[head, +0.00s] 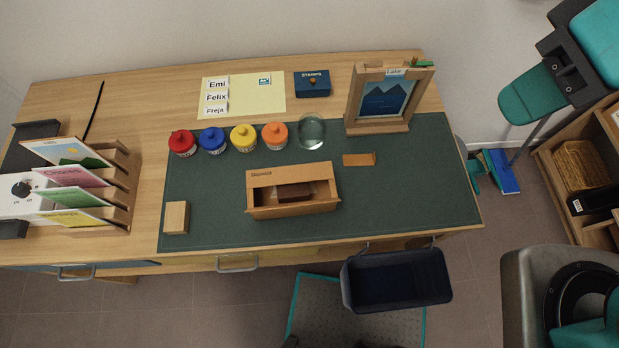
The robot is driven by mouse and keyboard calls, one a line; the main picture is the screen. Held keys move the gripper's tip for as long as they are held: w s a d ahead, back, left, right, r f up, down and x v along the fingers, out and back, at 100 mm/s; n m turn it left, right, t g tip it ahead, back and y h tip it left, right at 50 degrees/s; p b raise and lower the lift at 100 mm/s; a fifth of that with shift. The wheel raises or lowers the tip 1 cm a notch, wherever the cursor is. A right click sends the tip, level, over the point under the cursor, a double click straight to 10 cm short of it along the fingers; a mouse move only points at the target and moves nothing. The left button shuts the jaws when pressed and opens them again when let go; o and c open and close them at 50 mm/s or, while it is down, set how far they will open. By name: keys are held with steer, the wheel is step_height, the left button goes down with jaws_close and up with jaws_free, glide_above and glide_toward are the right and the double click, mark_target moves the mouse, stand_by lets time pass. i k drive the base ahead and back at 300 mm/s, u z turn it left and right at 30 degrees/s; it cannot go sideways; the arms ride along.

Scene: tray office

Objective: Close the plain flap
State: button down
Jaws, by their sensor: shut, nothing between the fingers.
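A brown cardboard box (326,204) sits near the front middle of the dark green desk mat in the head view. Its far flap (289,173) carries small printed writing at its left end. A plain panel without print (291,212) runs along the near side; I cannot tell for sure whether it is the plain flap hanging open or the box wall. The box is at least partly open, and a dark brown block (294,192) shows inside. My gripper is not in view.
Red (182,143), blue, yellow and orange-lidded jars and a glass bowl (311,131) stand behind the box. A wooden block (176,217) lies left, a small brown piece (358,159) and picture frame (385,97) right. A dark bin (397,280) is at the front edge.

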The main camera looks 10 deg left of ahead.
mark_target(335, 200)
steer(key=k, duration=0.15)
steer(key=z, duration=1.05)
steer(key=k, duration=1.4)
steer(key=u, duration=2.05)
steer(key=i, duration=0.5)
steer(key=z, duration=0.05)
